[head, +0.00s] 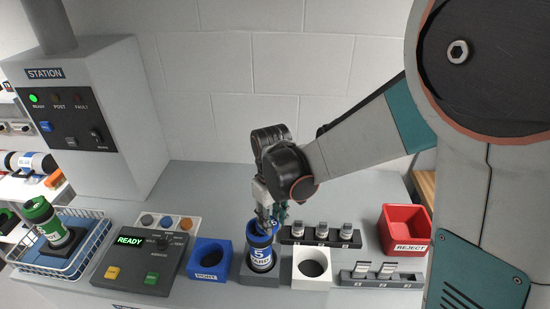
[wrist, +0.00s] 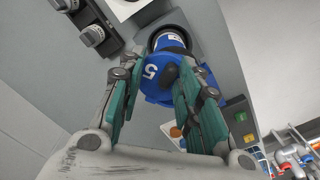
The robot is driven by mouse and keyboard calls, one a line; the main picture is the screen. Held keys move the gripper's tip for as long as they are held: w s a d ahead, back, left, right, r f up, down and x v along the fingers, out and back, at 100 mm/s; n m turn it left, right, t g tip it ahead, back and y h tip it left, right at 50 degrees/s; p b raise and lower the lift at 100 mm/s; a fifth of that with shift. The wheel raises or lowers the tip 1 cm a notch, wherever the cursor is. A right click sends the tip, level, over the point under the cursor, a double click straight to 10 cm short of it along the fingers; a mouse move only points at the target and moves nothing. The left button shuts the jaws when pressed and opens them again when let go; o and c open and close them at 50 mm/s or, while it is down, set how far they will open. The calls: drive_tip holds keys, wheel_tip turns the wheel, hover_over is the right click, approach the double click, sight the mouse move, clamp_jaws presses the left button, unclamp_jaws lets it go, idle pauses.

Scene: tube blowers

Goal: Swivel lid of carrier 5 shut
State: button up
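Carrier 5 (head: 261,256) is a blue tube with a white "5" label and black bands. It stands upright in a grey square holder (head: 260,278) at the front of the bench. Its blue lid, marked 5, shows at the top in the wrist view (wrist: 152,88), with a dark raised piece on it. How far the lid is swung off the mouth I cannot tell. My gripper (wrist: 160,75) is over the carrier's top, its fingers apart on either side of the lid. In the head view my gripper (head: 268,217) partly hides the lid.
A blue port ring (head: 210,261) stands left of the carrier and a white ring block (head: 312,267) right of it. Small racks (head: 320,236) lie behind. A red reject bin (head: 404,230) is at the right. A control box (head: 140,262) and wire basket (head: 88,262) are at the left.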

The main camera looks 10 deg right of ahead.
drive_tip(key=n, duration=0.1)
drive_tip(key=w+d+n+p, duration=0.1)
drive_tip(key=n, duration=0.1)
drive_tip(key=shift+r, duration=0.1)
drive_tip(key=n, duration=0.1)
drive_tip(key=w+n+p, duration=0.1)
drive_tip(key=n, duration=0.1)
drive_tip(key=shift+d, duration=0.35)
drive_tip(key=w+r+n+p, duration=0.1)
drive_tip(key=w+r+n, duration=0.3)
drive_tip(key=r+n, duration=0.7)
wheel_tip(320, 180, up, 3)
drive_tip(key=shift+w+f, duration=0.15)
drive_tip(key=shift+w, duration=0.05)
drive_tip(key=shift+d, duration=0.15)
